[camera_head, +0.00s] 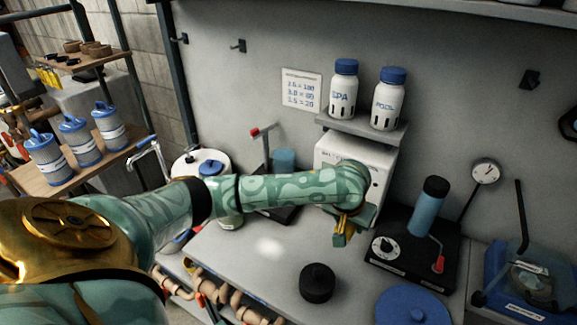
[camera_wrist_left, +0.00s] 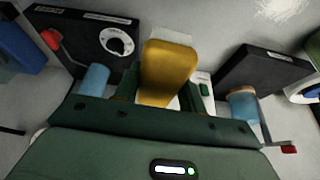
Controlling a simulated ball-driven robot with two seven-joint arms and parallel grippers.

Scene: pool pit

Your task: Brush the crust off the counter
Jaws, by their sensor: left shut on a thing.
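My left gripper (camera_head: 347,222) reaches over the counter (camera_head: 225,255) from the left, in front of the white box. It is shut on a yellow brush (camera_head: 340,228), which shows mostly as a small yellow piece below my wrist. In the left wrist view the yellow brush (camera_wrist_left: 167,72) sits between the two green fingers, with a pale edge at its far end. A whitish patch (camera_head: 270,247) lies on the counter left of the gripper; I cannot tell whether it is crust or a light reflection. The brush is apart from this patch. My right gripper is not in view.
A black round knob-like piece (camera_head: 317,283) stands on the counter in front of the gripper. A black device (camera_head: 412,250) with a blue cylinder is to the right, and a blue disc (camera_head: 412,305) is nearer. The white box (camera_head: 330,157) stands behind, under two bottles.

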